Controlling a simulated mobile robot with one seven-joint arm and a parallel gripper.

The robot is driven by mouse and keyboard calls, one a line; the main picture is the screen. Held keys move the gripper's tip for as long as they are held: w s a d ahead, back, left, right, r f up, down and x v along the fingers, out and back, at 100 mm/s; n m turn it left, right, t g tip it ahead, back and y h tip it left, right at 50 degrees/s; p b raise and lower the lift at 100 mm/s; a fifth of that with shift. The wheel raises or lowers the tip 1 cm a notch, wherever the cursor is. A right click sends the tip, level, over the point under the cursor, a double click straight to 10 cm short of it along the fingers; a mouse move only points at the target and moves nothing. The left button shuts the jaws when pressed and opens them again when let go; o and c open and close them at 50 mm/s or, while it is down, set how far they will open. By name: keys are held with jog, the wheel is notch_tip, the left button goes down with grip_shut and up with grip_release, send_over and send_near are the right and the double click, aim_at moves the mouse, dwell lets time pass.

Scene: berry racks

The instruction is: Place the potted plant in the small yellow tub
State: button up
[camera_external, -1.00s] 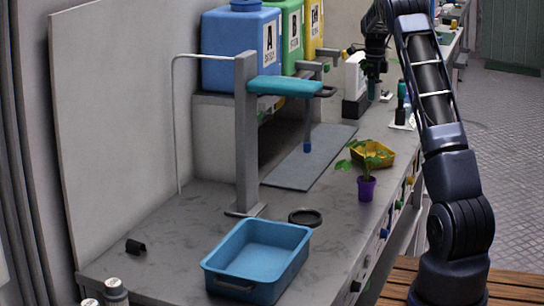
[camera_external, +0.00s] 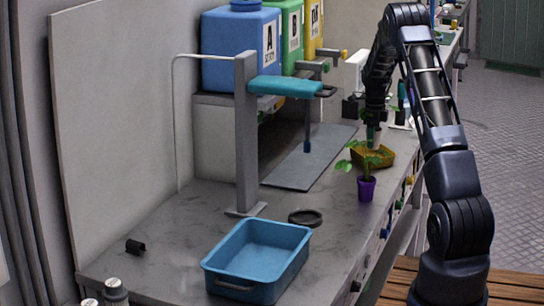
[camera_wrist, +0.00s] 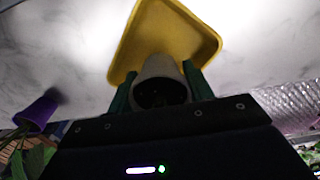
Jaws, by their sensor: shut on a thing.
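The potted plant, a green leafy plant in a purple pot (camera_external: 366,189), stands upright on the grey bench in front of the small yellow tub (camera_external: 385,158). In the wrist view the purple pot (camera_wrist: 37,112) shows at the lower left and the yellow tub (camera_wrist: 168,30) at the top. My gripper (camera_external: 374,122) is shut on a pale, round, cup-like cylinder (camera_wrist: 158,70), held between its green fingers (camera_wrist: 158,88). This cylinder overlaps the tub in both views; I cannot tell whether it touches it. Leaves hide part of the tub in the external view.
A blue tray (camera_external: 258,235) sits at the front of the bench, with a black ring (camera_external: 305,217) behind it. A grey stand (camera_external: 246,135) with a teal arm rises at the left. Coloured containers (camera_external: 240,50) line the back. Bare bench lies left of the plant.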

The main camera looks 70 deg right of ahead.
jog(key=shift+f, duration=2.15)
jog(key=shift+f, duration=0.1)
jog(key=o, duration=1)
notch_tip(320, 180, up, 12)
jog(key=shift+r, duration=0.15)
